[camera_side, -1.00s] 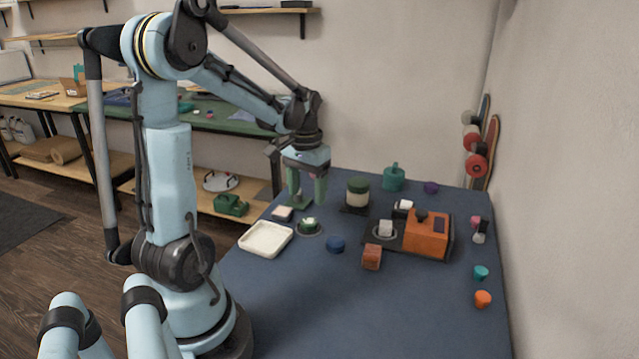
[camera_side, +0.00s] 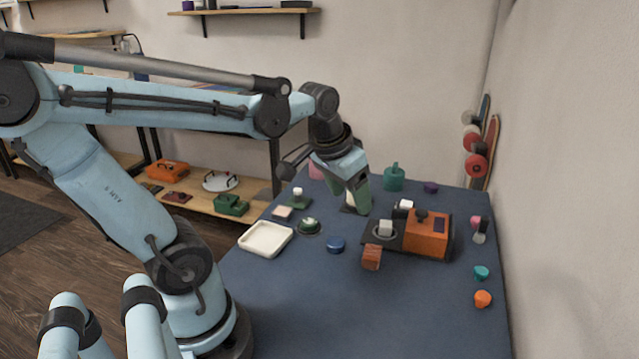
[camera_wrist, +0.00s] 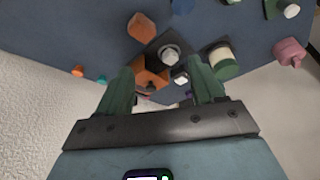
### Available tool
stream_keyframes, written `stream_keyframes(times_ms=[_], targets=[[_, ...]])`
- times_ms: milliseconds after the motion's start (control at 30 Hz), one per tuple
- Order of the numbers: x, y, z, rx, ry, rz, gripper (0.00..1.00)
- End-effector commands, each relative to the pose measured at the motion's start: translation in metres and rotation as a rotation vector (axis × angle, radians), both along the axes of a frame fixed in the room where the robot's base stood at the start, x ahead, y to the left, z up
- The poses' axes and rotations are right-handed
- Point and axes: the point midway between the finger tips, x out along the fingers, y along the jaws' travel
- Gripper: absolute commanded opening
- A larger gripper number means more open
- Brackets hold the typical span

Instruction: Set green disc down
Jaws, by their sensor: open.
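That cylinder (camera_wrist: 221,62) shows in the wrist view beside the right finger, on a dark base. My gripper's two green fingers (camera_wrist: 161,82) are spread, with nothing held between them. I cannot tell whether the cylinder's green part is a separate disc.
An orange machine (camera_side: 427,236) with a dark base stands right of my gripper. An orange block (camera_side: 371,257), a blue disc (camera_side: 336,244) and a white tray (camera_side: 266,239) lie nearer. A teal pot (camera_side: 393,178) stands behind. The front table is clear.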

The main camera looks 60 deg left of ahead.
Motion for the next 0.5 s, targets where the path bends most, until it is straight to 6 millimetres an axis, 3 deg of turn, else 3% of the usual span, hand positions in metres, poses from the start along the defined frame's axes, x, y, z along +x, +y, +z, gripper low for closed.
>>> stream_keyframes(times_ms=[33,200,333,500], targets=[[-0.003,-0.020,-0.003,0.007,-0.047,-0.051,0.67],[-0.009,-0.062,-0.009,0.010,-0.178,-0.158,0.67],[-0.012,-0.078,-0.011,0.005,-0.231,-0.199,0.67],[-0.013,-0.082,-0.012,0.002,-0.248,-0.211,0.67]])
